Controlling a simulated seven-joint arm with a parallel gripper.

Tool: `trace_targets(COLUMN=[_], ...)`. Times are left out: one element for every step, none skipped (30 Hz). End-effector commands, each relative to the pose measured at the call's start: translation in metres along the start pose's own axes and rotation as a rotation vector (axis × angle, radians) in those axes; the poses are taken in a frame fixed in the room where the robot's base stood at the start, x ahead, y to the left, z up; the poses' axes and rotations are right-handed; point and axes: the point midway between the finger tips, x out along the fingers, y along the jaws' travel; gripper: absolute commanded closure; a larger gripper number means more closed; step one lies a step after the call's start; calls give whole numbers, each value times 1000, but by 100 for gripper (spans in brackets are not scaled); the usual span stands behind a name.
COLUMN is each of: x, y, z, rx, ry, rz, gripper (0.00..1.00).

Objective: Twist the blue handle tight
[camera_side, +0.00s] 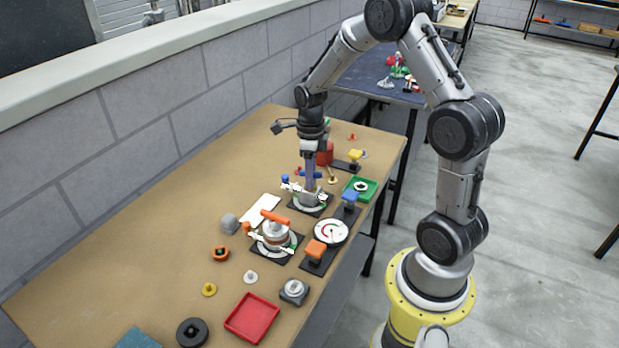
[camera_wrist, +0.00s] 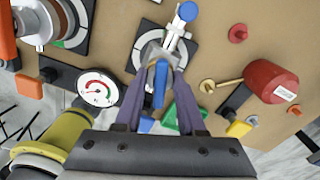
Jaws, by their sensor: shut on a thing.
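The blue handle (camera_side: 317,174) shows in the side view as a short bar at my gripper's fingers, partly hidden by them. In the wrist view the blue handle (camera_wrist: 160,85) runs lengthwise between the two fingers. My gripper (camera_side: 309,186) points straight down over the device, and its purple fingers (camera_wrist: 162,70) are closed in on the handle. The handle's device stands on a black plate with a pale dial ring (camera_wrist: 138,52). A metal clamp arm with a round blue tip (camera_wrist: 188,11) reaches out from it. The device's body is mostly hidden by the fingers.
A similar device with an orange handle (camera_side: 275,217) stands in front, near a round gauge (camera_side: 331,231). Blue (camera_side: 349,197) and orange (camera_side: 316,248) knobs stand on black bases to the right. A green tray (camera_side: 368,184) and red cylinder (camera_wrist: 270,80) are close by.

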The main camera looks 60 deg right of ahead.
Motion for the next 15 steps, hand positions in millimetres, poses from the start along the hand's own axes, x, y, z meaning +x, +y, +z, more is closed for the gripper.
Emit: trace_targets(x=[1,1,1,1,1,1,1,1,1,1,1,1,1,1,1], y=[0,0,0,0,0,0,0,0,0,0,0,0,0,0,0], z=[0,0,0,0,0,0,0,0,0,0,0,0,0,0,0], rx=[25,36,57,76,101,136,163,186,211,224,237,256,277,301,337], ry=[1,1,1,1,1,1,1,1,1,1,1,1,1,1,1], rz=[1,1,1,1,1,1,1,1,1,1,1,1,1,1,1], gripper=[100,100,100,100,100,100,100,100,100,100,100,100,100,100,100])
